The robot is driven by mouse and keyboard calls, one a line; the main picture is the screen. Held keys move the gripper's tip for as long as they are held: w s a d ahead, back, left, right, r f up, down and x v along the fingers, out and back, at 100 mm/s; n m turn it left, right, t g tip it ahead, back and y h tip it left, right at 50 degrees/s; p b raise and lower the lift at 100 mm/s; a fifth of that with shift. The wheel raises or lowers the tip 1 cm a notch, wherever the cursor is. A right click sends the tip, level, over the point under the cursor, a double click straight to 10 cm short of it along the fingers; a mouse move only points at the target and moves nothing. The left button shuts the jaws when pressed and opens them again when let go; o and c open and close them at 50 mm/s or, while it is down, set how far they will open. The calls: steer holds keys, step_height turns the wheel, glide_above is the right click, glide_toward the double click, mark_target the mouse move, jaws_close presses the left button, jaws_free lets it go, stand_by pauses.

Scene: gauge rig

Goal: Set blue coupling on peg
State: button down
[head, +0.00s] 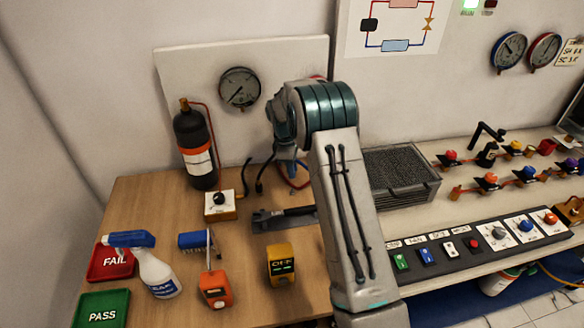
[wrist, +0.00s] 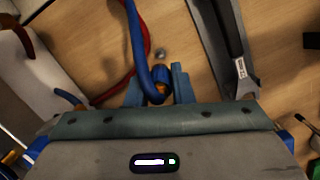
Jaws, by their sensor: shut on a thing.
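My gripper (wrist: 158,84) is shut on the blue coupling (wrist: 161,76), which sits between the two blue-grey fingers in the wrist view. An orange-brown part shows at the coupling's lower end. A blue hose (wrist: 138,40) runs up from it. A small grey round thing (wrist: 160,53) stands on the wooden bench just beyond the fingertips, apart from them; I cannot tell whether it is the peg.
A red hose (wrist: 145,50) curves beside the blue one. A dark grey bar-shaped tool (head: 283,218) lies close by on the bench. A black cylinder (head: 196,150), yellow box (head: 281,264), orange device (head: 214,288) and spray bottle (head: 155,272) stand to the left and front.

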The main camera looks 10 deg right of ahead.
steer(key=shift+d, duration=0.1)
steer(key=shift+f, duration=0.3)
steer(key=b, duration=0.3)
glide_above(295, 193)
steer(key=shift+w+a+f, duration=0.1)
steer(key=shift+a+f, duration=0.05)
steer(key=shift+f, duration=1)
steer(key=shift+w+a+f, duration=0.1)
steer(key=shift+a+f, duration=0.05)
steer(key=shift+f, duration=1)
steer(key=shift+f+b, duration=0.2)
steer(key=shift+b, duration=0.2)
steer(key=shift+f+b, duration=0.6)
steer(key=shift+f, duration=0.35)
steer(key=shift+f, duration=0.15)
steer(key=c, duration=0.9)
jaws_free()
steer(key=shift+o, duration=0.2)
